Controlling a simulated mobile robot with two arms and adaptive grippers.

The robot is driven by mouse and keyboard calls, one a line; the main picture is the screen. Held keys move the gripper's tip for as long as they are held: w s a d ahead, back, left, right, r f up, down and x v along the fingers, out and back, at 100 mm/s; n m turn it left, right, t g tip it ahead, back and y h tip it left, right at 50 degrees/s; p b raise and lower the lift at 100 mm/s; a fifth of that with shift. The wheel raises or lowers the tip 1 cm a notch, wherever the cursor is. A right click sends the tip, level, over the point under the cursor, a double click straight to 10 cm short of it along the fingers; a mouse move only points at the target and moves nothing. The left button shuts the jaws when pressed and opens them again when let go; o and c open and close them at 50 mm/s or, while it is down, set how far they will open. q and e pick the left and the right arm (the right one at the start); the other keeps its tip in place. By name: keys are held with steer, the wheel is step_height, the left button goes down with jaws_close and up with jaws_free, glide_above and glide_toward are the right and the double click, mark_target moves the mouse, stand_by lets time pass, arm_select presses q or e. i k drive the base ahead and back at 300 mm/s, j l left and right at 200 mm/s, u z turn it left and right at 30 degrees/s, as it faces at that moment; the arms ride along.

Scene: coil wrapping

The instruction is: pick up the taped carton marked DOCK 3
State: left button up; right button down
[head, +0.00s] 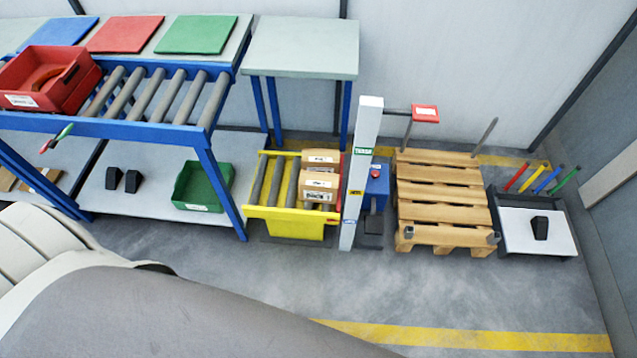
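Two brown cartons with white labels lie on the rollers of a low yellow roller stand (292,229) in the middle of the head view. One carton (321,168) is farther back, and the other carton (319,196) is in front of it. Their label print is too small to read, so I cannot tell which one is marked DOCK 3. Both sit at the right end of the rollers, beside a white post. Neither of my grippers shows in the head view.
The tall white post (361,180) stands right of the cartons, with a blue box (376,190) beside it. A wooden pallet (441,200) stands farther right. A blue-framed roller table (206,155) fills the left. Floor in front (300,275) is clear.

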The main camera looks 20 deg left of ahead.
mark_target(325, 161)
steer(key=u, duration=0.3)
steer(key=i+l+u, duration=0.25)
steer(key=l+u, duration=0.2)
steer(key=l, duration=0.25)
steer(key=i+l+u, duration=0.25)
steer(key=l, duration=0.2)
steer(key=l+u, duration=0.2)
steer(key=l, duration=0.15)
steer(key=i+l, duration=0.1)
steer(key=l, duration=0.65)
steer(key=i+l+u, duration=0.1)
steer(key=l, duration=1.4)
steer(key=i, duration=0.05)
